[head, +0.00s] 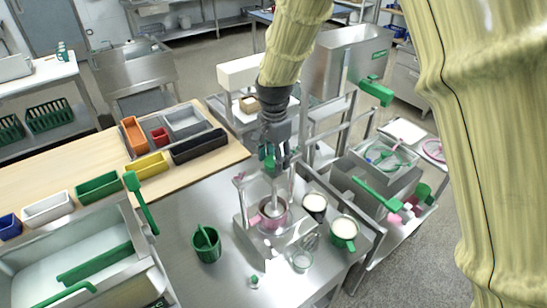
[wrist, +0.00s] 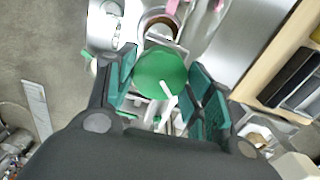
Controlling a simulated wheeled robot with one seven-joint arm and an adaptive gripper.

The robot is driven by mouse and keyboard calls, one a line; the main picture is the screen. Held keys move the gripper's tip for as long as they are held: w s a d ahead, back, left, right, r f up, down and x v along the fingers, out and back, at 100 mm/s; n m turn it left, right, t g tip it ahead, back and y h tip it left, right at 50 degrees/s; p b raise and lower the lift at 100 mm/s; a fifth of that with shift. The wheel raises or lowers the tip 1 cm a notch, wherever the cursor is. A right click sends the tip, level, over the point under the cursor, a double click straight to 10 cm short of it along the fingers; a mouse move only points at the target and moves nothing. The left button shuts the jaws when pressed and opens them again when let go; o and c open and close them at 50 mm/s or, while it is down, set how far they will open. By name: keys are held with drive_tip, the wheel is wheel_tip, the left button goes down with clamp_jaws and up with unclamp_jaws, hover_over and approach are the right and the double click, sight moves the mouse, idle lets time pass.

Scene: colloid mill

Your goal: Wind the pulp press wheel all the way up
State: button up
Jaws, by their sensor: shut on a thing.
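The pulp press wheel (wrist: 158,72) shows in the wrist view as a green disc with a pale bar across its lower right side. My gripper (wrist: 168,90) has its teal-padded fingers on either side of the wheel and is shut on it. In the head view my gripper (head: 273,163) points down over the press, and its fingers mostly hide the wheel. The metal press (head: 247,228) stands on the steel table, with a pink-rimmed pot (head: 272,212) below the wheel. The height of the wheel on its screw cannot be told.
Close to the press are a cream-filled dark cup (head: 315,204), a green jug (head: 344,229), a glass (head: 301,261) and a green bucket (head: 206,243). Coloured bins line the wooden counter (head: 105,172) at left. A steel machine with a green lever (head: 377,193) stands right.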

drive_tip(key=n, duration=0.4)
drive_tip(key=shift+f, duration=0.15)
drive_tip(key=n, duration=0.3)
drive_tip(key=shift+n+b, duration=0.4)
drive_tip(key=n, duration=0.3)
drive_tip(key=shift+s, duration=0.1)
drive_tip(key=shift+n, duration=2)
drive_tip(key=o, duration=1)
drive_tip(key=shift+o, duration=0.2)
